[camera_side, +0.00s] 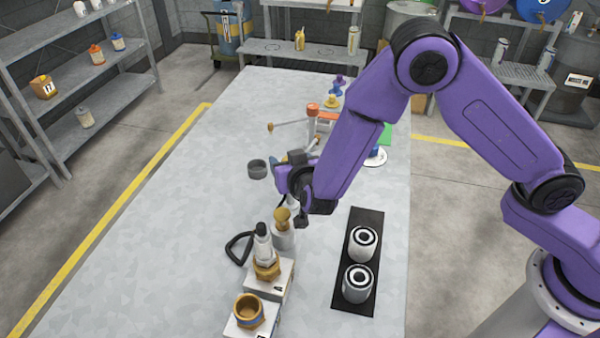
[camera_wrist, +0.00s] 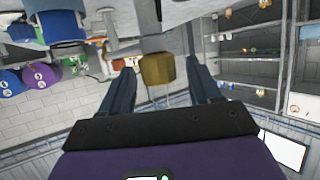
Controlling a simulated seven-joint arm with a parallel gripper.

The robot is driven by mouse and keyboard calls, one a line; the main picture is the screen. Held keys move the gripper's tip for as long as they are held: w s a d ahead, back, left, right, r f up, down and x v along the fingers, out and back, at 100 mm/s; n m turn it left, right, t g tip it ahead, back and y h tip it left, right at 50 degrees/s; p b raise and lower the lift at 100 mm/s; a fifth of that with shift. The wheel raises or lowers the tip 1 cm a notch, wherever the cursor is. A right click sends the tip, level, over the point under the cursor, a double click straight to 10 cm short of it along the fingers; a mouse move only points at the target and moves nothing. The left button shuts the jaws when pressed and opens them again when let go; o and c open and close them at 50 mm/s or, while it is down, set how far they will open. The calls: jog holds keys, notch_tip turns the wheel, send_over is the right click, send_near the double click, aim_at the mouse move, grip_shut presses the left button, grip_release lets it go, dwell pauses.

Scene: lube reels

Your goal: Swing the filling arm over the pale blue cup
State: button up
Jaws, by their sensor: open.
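The filling arm (camera_side: 292,124) seems to be the thin rod behind my gripper, with an orange-red cap (camera_side: 313,109) and a tan knob (camera_side: 270,127) at its left end. My gripper (camera_side: 296,158) points toward the back of the table and hides part of this mechanism. In the wrist view my gripper (camera_wrist: 160,68) is open, with a finger on each side of a yellow-brown block (camera_wrist: 157,70). Gaps show on both sides of the block. I cannot make out a pale blue cup for certain.
White fixtures with brass fittings (camera_side: 249,309) stand at the front. Two white cylinders (camera_side: 357,284) sit on a black mat (camera_side: 372,219) at the right. Small coloured pieces (camera_side: 334,90) stand farther back. The table's left half (camera_side: 150,215) is clear.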

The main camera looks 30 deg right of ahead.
jog(key=v, duration=1.6)
jog(key=shift+s, duration=0.4)
jog(key=shift+a, duration=0.1)
jog(key=shift+w+a, duration=0.15)
jog(key=shift+w, duration=0.1)
jog(key=c, duration=0.8)
jog(key=w+a+y, duration=0.1)
jog(key=w+a, duration=0.1)
jog(key=w+a+n+g+y, duration=0.1)
jog(key=w+a+y, duration=0.1)
jog(key=w, duration=0.1)
jog(key=w+a+f+g+y, duration=0.1)
jog(key=w+a+y, duration=0.1)
jog(key=w, duration=0.1)
jog(key=shift+w+a+f+n, duration=0.2)
jog(key=shift+a+n, duration=0.1)
jog(key=shift+n, duration=0.1)
grip_shut()
jog(key=w+d+r+n+g+y, duration=0.3)
jog(key=w+d+n+g, duration=0.3)
jog(key=w, duration=0.6)
jog(key=w+d+r+n+g+h, duration=0.1)
jog(key=w+d+h, duration=0.2)
jog(key=d, duration=1.1)
notch_tip(320, 180, down, 10)
jog(key=shift+s+d+g, duration=0.3)
jog(key=shift+s+d, duration=0.05)
jog(key=shift+d, duration=0.05)
